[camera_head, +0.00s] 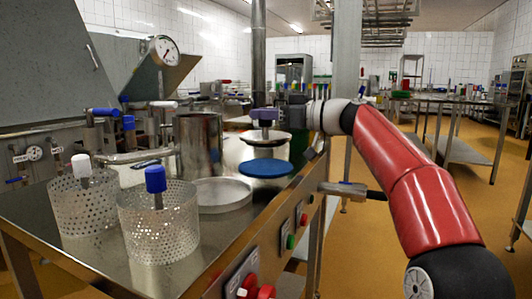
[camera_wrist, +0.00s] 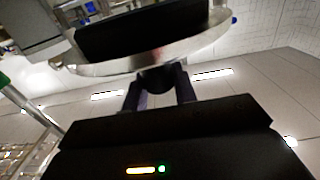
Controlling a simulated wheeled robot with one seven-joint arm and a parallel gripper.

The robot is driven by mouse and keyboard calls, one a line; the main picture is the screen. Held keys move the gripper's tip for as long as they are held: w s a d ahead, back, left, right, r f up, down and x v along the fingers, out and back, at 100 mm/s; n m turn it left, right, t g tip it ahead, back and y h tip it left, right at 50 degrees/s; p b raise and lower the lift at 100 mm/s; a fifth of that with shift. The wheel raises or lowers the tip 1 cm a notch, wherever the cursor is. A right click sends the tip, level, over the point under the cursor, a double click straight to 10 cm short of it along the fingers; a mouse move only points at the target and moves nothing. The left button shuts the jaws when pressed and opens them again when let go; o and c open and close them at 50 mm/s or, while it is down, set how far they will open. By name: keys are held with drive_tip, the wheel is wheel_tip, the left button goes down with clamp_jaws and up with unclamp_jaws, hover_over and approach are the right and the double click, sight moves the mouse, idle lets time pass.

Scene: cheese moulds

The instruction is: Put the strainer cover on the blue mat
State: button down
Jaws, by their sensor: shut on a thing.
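My gripper (camera_head: 272,117) is shut on the knob of the strainer cover (camera_head: 265,139), a round, pale metal disc held roughly level. In the wrist view, my two fingers (camera_wrist: 160,100) close on the knob, with the underlying cover (camera_wrist: 190,54) filling the top of the picture. The blue mat (camera_head: 265,169) is a flat, round disc on the steel table. In the head view, the cover appears just above and behind the mat; the exact height gap cannot be told. The mat is not visible in the wrist view.
Two perforated strainers (camera_head: 158,226) stand at the front left, with blue and white knobs showing. A shallow metal dish (camera_head: 222,196) lies left of the mat, and a steel pot (camera_head: 199,146) stands behind it. The steel table's (camera_head: 215,249) right edge has buttons below it.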

sight(266, 135)
drive_tip(key=shift+f+b, duration=0.75)
drive_tip(key=shift+f, duration=1.9)
drive_tip(key=shift+f+b, duration=0.2)
drive_tip(key=shift+b, duration=0.1)
drive_tip(key=c, duration=1.1)
unclamp_jaws()
drive_tip(key=shift+r+p, duration=0.2)
drive_tip(key=shift+p, duration=0.1)
drive_tip(key=b+v, duration=0.1)
drive_tip(key=v, duration=1.1)
